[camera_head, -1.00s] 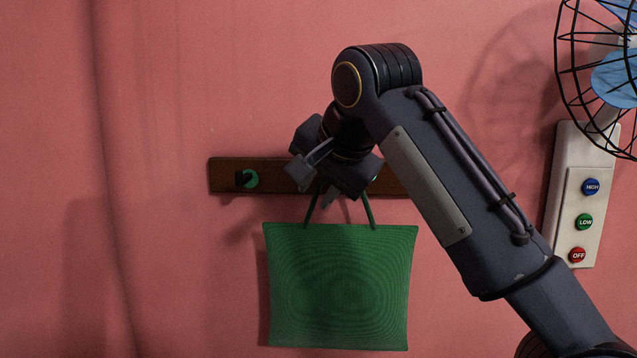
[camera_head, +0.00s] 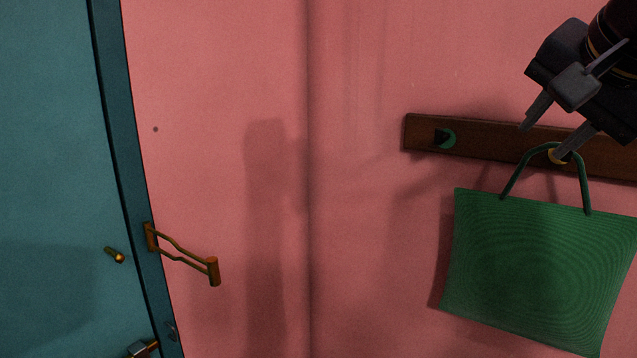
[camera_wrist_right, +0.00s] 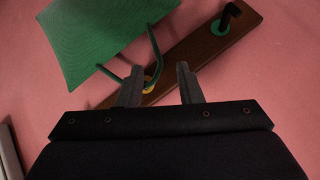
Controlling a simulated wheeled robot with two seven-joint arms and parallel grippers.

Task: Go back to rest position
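My right gripper (camera_head: 543,141) is at the upper right of the head view, in front of the rack and just above the bag's handle. Its two fingers are apart; the right wrist view (camera_wrist_right: 158,76) also shows the gap between them, with nothing clasped. The green bag (camera_head: 540,262) hangs from the wooden rack by its handle, which loops over a yellow-ringed hook (camera_head: 558,156). In the right wrist view the bag (camera_wrist_right: 95,38) and hook lie beyond the fingertips. I cannot tell whether a finger touches the hook. My left gripper is out of view.
The wooden rack (camera_head: 495,136) is fixed to the pink wall and has a free green-ringed hook (camera_head: 445,139). A teal door (camera_head: 50,140) stands at the left, with a brass latch (camera_head: 185,256) by its edge. The wall between is clear.

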